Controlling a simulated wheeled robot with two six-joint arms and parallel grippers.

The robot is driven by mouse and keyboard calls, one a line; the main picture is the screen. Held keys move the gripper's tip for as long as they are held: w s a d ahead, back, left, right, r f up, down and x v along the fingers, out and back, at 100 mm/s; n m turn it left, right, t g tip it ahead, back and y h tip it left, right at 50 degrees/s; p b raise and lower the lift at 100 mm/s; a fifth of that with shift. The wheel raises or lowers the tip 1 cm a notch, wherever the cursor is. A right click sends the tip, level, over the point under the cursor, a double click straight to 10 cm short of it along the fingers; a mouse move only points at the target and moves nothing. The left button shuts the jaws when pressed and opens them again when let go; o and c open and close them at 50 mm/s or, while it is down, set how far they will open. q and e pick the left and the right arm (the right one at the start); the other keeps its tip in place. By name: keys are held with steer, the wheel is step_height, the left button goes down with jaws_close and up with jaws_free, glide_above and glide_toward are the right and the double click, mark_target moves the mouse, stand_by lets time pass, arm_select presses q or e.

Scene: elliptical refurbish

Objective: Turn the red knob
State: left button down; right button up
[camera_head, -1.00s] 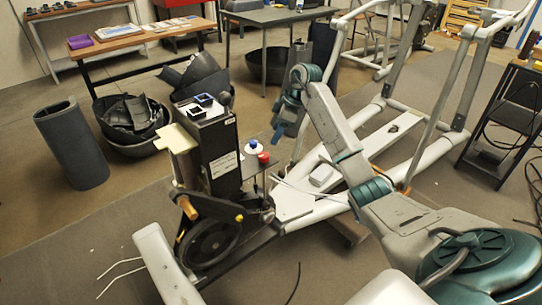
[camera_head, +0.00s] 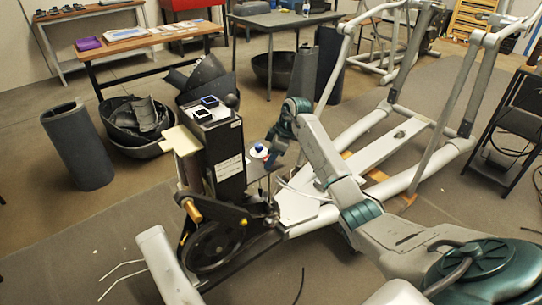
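The red knob is not clearly visible now; my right gripper hides the spot on the small side plate where it sat. A blue knob on a white round base (camera_head: 258,151) shows just left of the gripper. Both belong to the black upright housing (camera_head: 222,150) of the elliptical machine. My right gripper (camera_head: 273,158) points down at the side plate, close to or touching the red knob; I cannot tell which. Its fingers are too small and dark to show whether they are open or shut. My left gripper is not in view.
Two small square switches (camera_head: 205,107) sit on top of the housing. The flywheel (camera_head: 212,246) is below it. Grey frame rails (camera_head: 470,85) rise at the right. A dark cylinder (camera_head: 76,146) and bins (camera_head: 140,148) stand at the left. Open floor lies at the lower left.

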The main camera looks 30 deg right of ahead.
steer(key=c, duration=0.7)
steer(key=shift+c, duration=0.2)
